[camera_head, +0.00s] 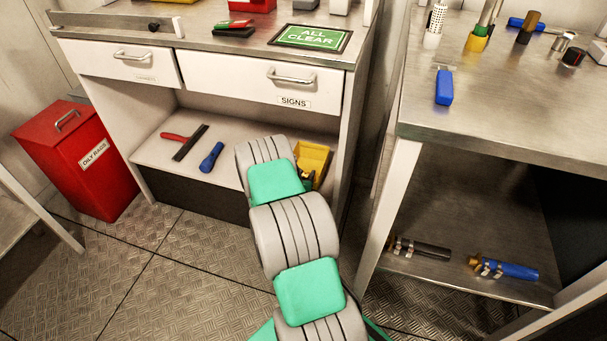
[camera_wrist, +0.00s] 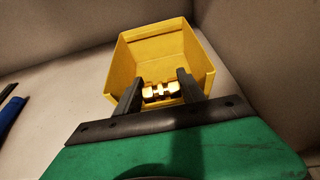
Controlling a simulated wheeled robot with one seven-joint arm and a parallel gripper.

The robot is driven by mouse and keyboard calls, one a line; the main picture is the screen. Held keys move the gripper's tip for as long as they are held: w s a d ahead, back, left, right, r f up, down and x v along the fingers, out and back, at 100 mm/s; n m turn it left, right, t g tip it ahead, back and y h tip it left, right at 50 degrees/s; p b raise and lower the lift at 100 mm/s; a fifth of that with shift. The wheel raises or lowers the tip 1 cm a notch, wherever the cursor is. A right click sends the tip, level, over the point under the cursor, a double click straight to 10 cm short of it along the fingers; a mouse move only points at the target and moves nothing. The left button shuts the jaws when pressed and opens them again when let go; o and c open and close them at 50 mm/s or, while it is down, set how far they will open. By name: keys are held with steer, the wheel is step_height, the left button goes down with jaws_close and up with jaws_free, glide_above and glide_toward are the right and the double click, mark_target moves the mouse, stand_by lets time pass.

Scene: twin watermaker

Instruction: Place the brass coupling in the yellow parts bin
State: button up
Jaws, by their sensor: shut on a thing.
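The yellow parts bin (camera_head: 316,158) stands on the shelf under the drawers, partly hidden behind my arm in the head view. In the wrist view the yellow bin (camera_wrist: 148,57) is open toward me. My gripper (camera_wrist: 160,88) is shut on the brass coupling (camera_wrist: 161,92), which lies between its two dark fingers. The coupling shows in front of the bin's opening, at its near edge. I cannot tell whether it is inside the rim or just short of it. The gripper is mostly hidden by my arm in the head view.
On the same shelf lie a red-handled tool (camera_head: 184,142) and a blue-handled tool (camera_head: 211,157), left of my arm. The drawer cabinet's side panel (camera_head: 347,140) closes the shelf on the right. A red oily rags bin (camera_head: 75,160) stands on the floor at left.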

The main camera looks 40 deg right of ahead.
steer(key=shift+f, duration=0.45)
steer(key=o, duration=0.9)
steer(key=shift+o, duration=1.1)
steer(key=shift+s, duration=0.1)
steer(key=shift+f, duration=0.1)
